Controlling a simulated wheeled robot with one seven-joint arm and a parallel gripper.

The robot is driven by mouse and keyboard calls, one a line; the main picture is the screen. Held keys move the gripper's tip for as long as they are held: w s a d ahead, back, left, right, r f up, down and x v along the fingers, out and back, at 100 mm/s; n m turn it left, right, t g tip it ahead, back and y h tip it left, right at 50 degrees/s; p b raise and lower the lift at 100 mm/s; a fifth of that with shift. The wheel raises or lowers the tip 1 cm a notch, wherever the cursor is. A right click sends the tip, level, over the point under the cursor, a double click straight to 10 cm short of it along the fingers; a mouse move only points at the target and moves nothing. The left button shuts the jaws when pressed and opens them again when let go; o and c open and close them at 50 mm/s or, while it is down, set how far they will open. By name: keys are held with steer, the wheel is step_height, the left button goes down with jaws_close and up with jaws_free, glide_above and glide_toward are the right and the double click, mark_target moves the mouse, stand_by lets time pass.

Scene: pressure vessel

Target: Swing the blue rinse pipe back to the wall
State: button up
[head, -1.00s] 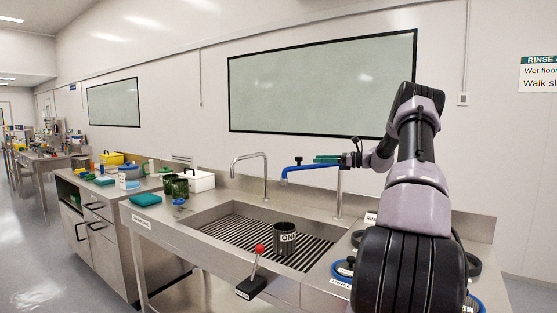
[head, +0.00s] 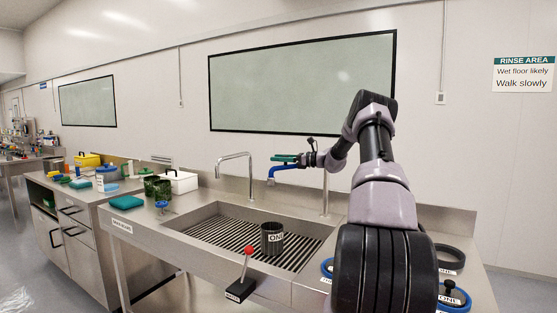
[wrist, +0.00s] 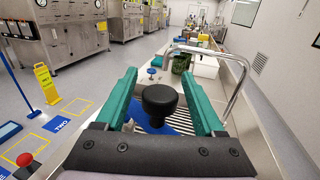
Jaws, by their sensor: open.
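The blue rinse pipe (head: 273,173) reaches out over the sink at its back side, its end bent down. In the wrist view the blue pipe (wrist: 172,129) lies below a round black knob (wrist: 159,99). My gripper (head: 284,158) is at the pipe, its teal fingers level above it. In the wrist view my gripper (wrist: 160,82) is open, with one finger on each side of the knob and a gap visible on both sides. The pipe's far part is hidden behind my wrist in the head view.
A steel gooseneck tap (head: 250,175) stands left of the pipe. A dark pot (head: 272,238) sits on the sink's grate. A red-knobbed lever (head: 248,251) is at the sink's front edge. The wall with a whiteboard (head: 300,85) is behind.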

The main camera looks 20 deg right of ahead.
steer(key=shift+w+a, duration=0.1)
steer(key=shift+a, duration=0.05)
steer(key=shift+c, duration=0.2)
jaws_close()
stand_by(1.2)
